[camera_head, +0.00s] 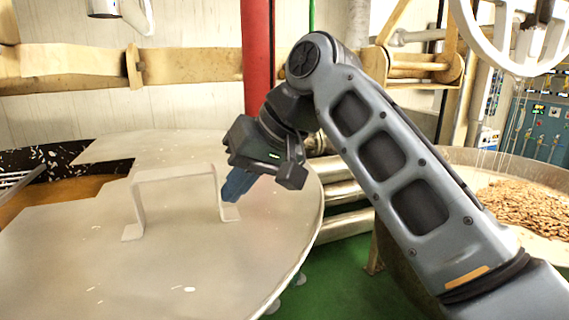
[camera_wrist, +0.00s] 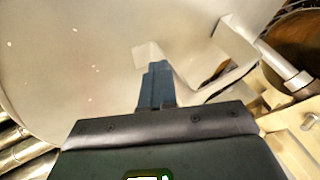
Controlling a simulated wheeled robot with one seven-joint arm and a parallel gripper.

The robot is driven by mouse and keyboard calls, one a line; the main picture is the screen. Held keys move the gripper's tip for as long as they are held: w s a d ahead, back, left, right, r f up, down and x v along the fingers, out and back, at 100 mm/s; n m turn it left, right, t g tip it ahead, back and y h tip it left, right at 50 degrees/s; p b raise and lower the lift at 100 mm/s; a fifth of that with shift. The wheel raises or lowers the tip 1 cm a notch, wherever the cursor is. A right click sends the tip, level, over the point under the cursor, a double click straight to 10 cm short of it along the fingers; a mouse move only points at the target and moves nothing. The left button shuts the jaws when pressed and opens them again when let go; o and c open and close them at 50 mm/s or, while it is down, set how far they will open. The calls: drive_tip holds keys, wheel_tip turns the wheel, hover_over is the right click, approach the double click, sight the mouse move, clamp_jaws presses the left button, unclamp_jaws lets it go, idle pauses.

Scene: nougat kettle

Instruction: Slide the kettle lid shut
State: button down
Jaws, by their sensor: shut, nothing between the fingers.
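The kettle lid (camera_head: 185,265) is a large pale metal plate at the left of the head view, with a flat bracket-shaped handle (camera_head: 176,173) standing on it. The lid also fills the upper part of the wrist view (camera_wrist: 75,60). A gap at the lid's far left shows the kettle's inside (camera_head: 60,190), brown and dark. My gripper (camera_head: 232,190) is shut and empty, its blue fingers pointing down close to the handle's right leg. In the wrist view the fingertips (camera_wrist: 158,68) lie beside the handle's foot (camera_wrist: 148,54); I cannot tell whether they touch.
A second kettle with brown nuts (camera_head: 525,205) stands at the right. A red pipe (camera_head: 257,55) rises behind the lid, near my arm. A white wheel (camera_head: 515,40) hangs at the upper right. Green floor (camera_head: 335,270) shows between the kettles.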

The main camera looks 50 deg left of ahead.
drive_tip(key=p, duration=0.8)
hover_over(106, 246)
drive_tip(key=shift+s, duration=0.35)
drive_tip(key=shift+w+r, duration=0.1)
drive_tip(key=shift+w, duration=0.25)
drive_tip(key=w, duration=0.1)
drive_tip(key=w+d, duration=0.1)
drive_tip(key=w+d+r+p, duration=0.1)
drive_tip(key=w, duration=0.1)
drive_tip(key=shift+w+d, duration=0.1)
drive_tip(key=shift+d, duration=0.05)
drive_tip(key=b+v, duration=0.1)
drive_tip(key=v, duration=0.7)
drive_tip(key=shift+d+r, duration=0.2)
drive_tip(key=shift+r, duration=0.05)
